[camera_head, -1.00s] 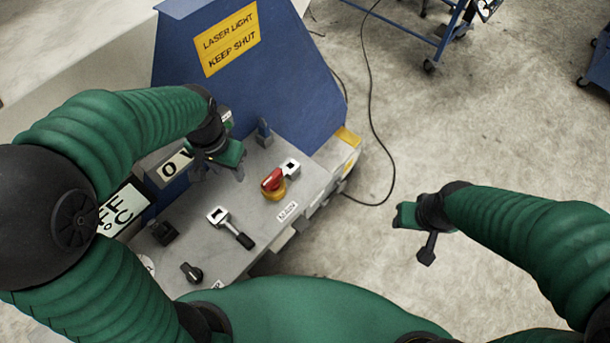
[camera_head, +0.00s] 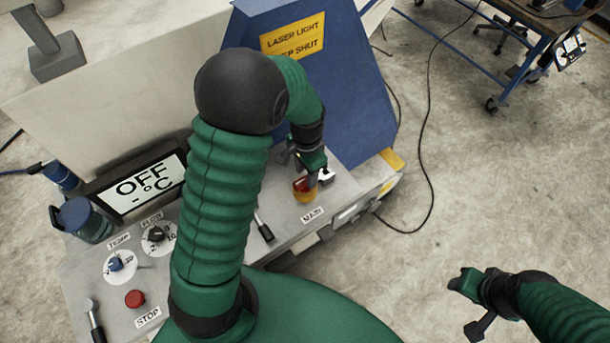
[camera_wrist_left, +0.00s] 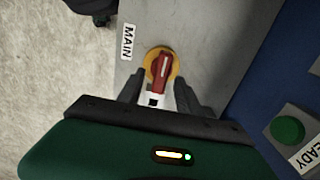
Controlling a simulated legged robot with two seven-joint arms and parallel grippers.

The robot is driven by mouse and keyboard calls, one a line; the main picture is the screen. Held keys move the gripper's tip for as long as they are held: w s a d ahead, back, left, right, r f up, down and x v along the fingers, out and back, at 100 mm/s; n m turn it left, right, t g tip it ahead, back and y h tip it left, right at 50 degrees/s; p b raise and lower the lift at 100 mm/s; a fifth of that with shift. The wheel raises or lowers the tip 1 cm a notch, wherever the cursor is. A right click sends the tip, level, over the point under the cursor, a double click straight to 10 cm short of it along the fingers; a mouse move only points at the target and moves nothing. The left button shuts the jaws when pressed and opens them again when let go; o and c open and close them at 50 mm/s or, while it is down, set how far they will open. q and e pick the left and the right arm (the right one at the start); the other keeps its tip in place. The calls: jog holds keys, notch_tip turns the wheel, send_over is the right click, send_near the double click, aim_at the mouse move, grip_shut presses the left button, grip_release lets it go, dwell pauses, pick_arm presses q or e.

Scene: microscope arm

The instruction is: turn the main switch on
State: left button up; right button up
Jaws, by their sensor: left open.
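The main switch (camera_head: 303,189) is a red rotary handle on a yellow base, on the grey panel beside a label reading MAIN. In the left wrist view the red handle (camera_wrist_left: 159,72) lies between the two dark fingers of my left gripper (camera_wrist_left: 156,90). The fingers are apart, one on each side, with a visible gap to the handle. In the head view my left gripper (camera_head: 308,165) reaches down over the switch and partly covers it. My right gripper (camera_head: 471,305) hangs away from the panel over the floor at the right; its jaw state is unclear.
The display (camera_head: 143,185) reads OFF. A red stop button (camera_head: 135,298) and dials sit at the panel's left. A blue housing (camera_head: 345,100) rises behind the switch. A green button (camera_wrist_left: 287,130) shows at the wrist view's right.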

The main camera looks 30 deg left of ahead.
aim_at(303, 177)
pick_arm(q)
jog(key=shift+d+f, duration=0.3)
jog(key=shift+f, duration=0.25)
jog(key=shift+d+f, duration=0.25)
jog(key=shift+f, duration=0.3)
jog(key=shift+a+f, duration=0.1)
jog(key=shift+f, duration=0.1)
jog(key=shift+a+f, duration=0.25)
jog(key=shift+a, duration=0.75)
jog(key=shift+c, duration=0.4)
jog(key=shift+a, duration=0.15)
jog(key=shift+c, duration=2.3)
jog(key=shift+d+r, duration=0.1)
jog(key=shift+d, duration=0.3)
jog(key=shift+c, duration=1.3)
jog(key=shift+d+r, duration=0.1)
jog(key=shift+d, duration=0.25)
grip_shut()
jog(key=shift+a, duration=0.3)
pick_arm(e)
jog(key=shift+s+d+r, duration=0.1)
jog(key=shift+s, duration=0.05)
